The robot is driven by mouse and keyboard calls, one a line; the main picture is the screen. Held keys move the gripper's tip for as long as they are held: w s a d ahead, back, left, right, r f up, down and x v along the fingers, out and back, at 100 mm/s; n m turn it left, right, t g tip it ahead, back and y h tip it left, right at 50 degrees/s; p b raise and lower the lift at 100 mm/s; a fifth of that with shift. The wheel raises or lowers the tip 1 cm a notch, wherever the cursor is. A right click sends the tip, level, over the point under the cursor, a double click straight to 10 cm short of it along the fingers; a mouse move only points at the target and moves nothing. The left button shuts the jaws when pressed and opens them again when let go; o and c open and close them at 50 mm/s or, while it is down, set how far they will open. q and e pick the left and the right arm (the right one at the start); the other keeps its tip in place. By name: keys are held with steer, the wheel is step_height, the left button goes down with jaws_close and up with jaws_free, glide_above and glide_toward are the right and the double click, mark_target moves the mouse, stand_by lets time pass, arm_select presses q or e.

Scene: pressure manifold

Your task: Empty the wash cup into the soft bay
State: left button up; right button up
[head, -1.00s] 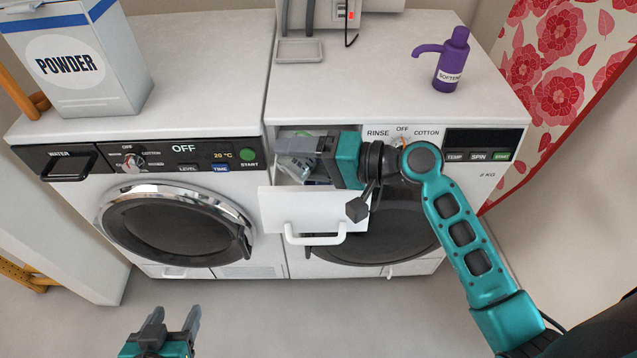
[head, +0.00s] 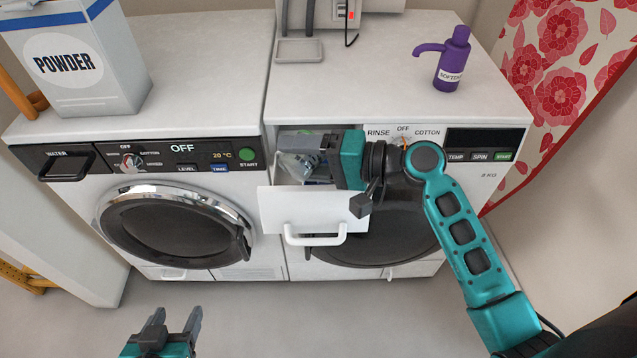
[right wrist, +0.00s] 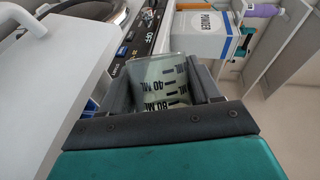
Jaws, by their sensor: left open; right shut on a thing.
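The wash cup, a clear cup with black ML marks (right wrist: 165,82), is between the fingers of my right gripper (head: 303,143). In the head view the cup (head: 292,166) is tilted over the open white drawer (head: 275,215) of the right machine. My right gripper is shut on it. Something blue shows inside the drawer below the cup. The soft bay itself cannot be made out behind the gripper, cup and drawer front. How much liquid is in the cup cannot be told. My left gripper (head: 176,322) is open and empty, low in front of the left machine.
A purple softener bottle with a pump (head: 453,62) stands on the right machine. A grey tray (head: 299,50) lies at its back. A powder box (head: 75,65) stands on the left machine. A white handle (head: 315,238) sticks out from the drawer front. The floor in front is clear.

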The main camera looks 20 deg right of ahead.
steer(key=shift+w+d, duration=0.1)
stand_by(0.4)
steer(key=shift+r+m, duration=0.1)
steer(key=shift+m, duration=0.3)
steer(key=shift+d+r+m+y, duration=0.1)
steer(key=shift+m+y, duration=0.2)
stand_by(0.5)
